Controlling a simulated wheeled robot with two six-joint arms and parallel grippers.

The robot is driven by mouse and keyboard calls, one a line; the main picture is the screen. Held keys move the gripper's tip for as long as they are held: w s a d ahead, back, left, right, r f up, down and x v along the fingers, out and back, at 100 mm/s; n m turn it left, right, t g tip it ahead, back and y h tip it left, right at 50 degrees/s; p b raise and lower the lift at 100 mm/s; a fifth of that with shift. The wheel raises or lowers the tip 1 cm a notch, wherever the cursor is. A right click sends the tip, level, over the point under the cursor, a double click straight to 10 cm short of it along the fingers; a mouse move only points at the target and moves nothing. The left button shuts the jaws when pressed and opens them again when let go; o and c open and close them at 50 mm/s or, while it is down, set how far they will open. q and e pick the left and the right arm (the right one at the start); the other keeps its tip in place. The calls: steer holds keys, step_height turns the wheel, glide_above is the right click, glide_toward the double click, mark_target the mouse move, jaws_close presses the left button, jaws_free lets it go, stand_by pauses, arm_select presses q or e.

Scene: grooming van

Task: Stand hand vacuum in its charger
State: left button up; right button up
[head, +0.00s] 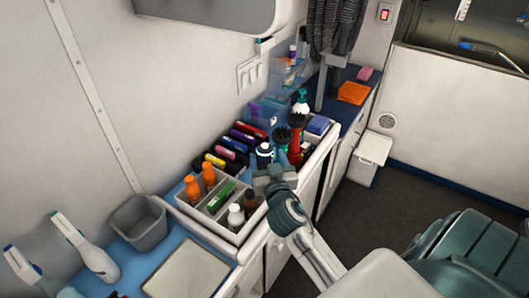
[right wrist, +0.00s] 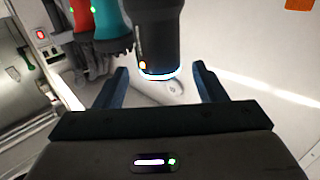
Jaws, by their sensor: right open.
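A dark upright cylinder with a glowing ring (head: 264,152), perhaps the hand vacuum, stands at the right end of the counter's row of tools. In the right wrist view this black body (right wrist: 158,35) is between and just beyond the fingertips, its lit rim toward me. My right gripper (head: 266,172) is open, and I see no clear contact with it. It also shows in the right wrist view (right wrist: 161,88), with a finger on each side. I cannot make out the charger for certain. My left gripper is not in view.
A divided grey tray (head: 224,235) with orange and other bottles is left of my gripper. A red tool (head: 296,138) stands close behind the cylinder; red (right wrist: 82,14) and teal (right wrist: 112,22) tools are beside it in the wrist view. A grey bin (head: 140,222) is further left.

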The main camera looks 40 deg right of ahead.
steer(key=b+v, duration=0.1)
steer(key=v, duration=0.5)
steer(key=shift+s, duration=0.2)
stand_by(1.5)
